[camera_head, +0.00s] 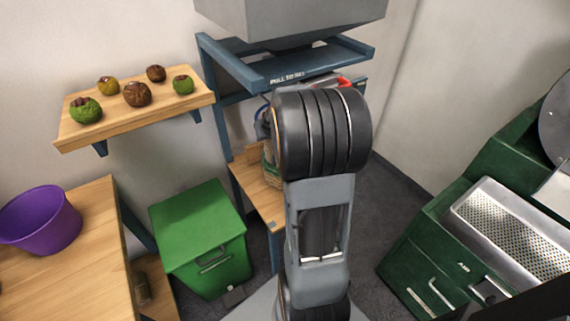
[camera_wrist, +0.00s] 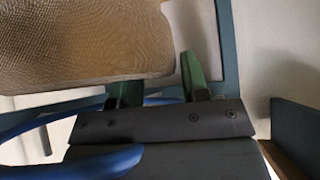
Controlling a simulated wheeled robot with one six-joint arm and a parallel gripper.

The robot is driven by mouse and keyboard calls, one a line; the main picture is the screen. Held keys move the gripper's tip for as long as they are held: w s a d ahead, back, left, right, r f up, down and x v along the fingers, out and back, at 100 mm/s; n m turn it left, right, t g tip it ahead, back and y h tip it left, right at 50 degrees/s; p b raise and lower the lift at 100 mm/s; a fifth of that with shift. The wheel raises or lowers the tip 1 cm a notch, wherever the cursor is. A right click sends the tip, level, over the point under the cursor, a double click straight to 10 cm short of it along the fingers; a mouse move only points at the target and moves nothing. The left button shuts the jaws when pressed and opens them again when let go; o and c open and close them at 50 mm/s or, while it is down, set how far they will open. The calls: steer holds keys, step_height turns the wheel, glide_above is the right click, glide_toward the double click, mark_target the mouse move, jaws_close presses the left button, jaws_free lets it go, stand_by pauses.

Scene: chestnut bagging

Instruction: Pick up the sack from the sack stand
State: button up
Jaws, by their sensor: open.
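A brown woven sack (camera_wrist: 85,45) fills the upper left of the wrist view, its rounded lower edge near my fingers. My gripper (camera_wrist: 158,85) is open, with two green fingers apart and nothing visible clamped between them. The left finger stands just below the sack's edge; whether it touches cannot be told. In the head view, the blue-framed stand (camera_head: 214,95) is behind my arm, which hides my gripper and most of what is on the stand. A strip of tan woven material (camera_head: 268,165) shows beside my arm, over the wooden shelf.
Blue curved tubes (camera_wrist: 75,160) cross the lower left of the wrist view. A green bin (camera_head: 200,225) stands left of the stand. A wooden table (camera_head: 70,275) with a purple bucket (camera_head: 42,220) is farther left. A green machine (camera_head: 440,235) stands right.

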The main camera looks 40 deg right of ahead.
steer(key=shift+x, duration=1.1)
jaws_close()
stand_by(0.6)
steer(key=shift+r, duration=0.15)
